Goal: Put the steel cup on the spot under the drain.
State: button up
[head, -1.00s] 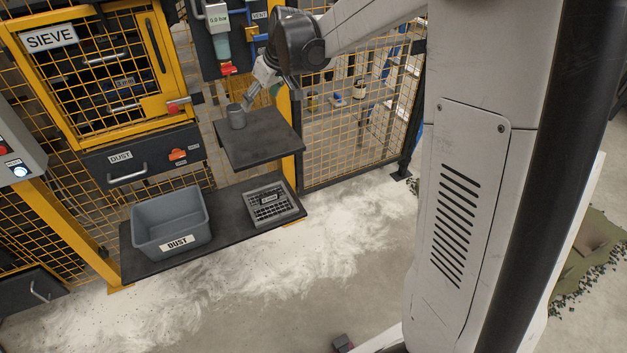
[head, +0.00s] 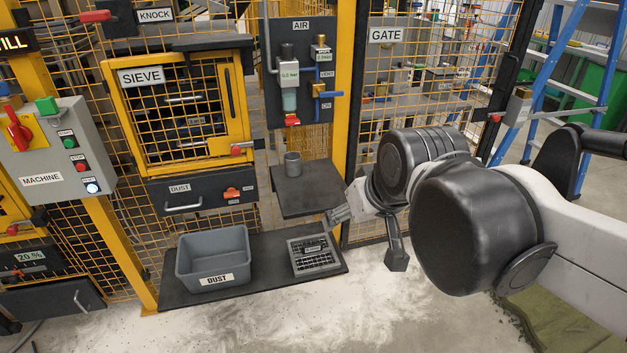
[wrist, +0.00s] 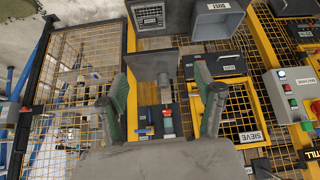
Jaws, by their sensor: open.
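The steel cup (head: 292,164) stands upright at the back left of a small dark shelf (head: 308,196). The red-ended drain (head: 292,120) of the air unit hangs above it, and in the head view the cup is almost straight below. Any marked spot under the cup is hidden. In the wrist view the cup (wrist: 163,80) shows against the shelf (wrist: 150,62), between the spread fingers, with the red drain (wrist: 168,112) close by. My gripper (head: 368,235) is open and empty, to the right of the shelf and apart from the cup; it also shows in the wrist view (wrist: 161,80).
A grey DUST bin (head: 213,262) and a dark grated tray (head: 313,255) sit on the lower ledge (head: 260,277). The SIEVE cabinet (head: 180,110) is left of the air panel (head: 270,85). Yellow mesh fence and the GATE (head: 400,110) stand behind my arm.

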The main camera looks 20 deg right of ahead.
jog(key=shift+m, duration=0.3)
jog(key=s, duration=0.1)
jog(key=s+f, duration=0.1)
jog(key=s, duration=0.1)
jog(key=s+f, duration=0.1)
jog(key=s, duration=0.1)
jog(key=shift+f, duration=0.25)
dwell(1.7)
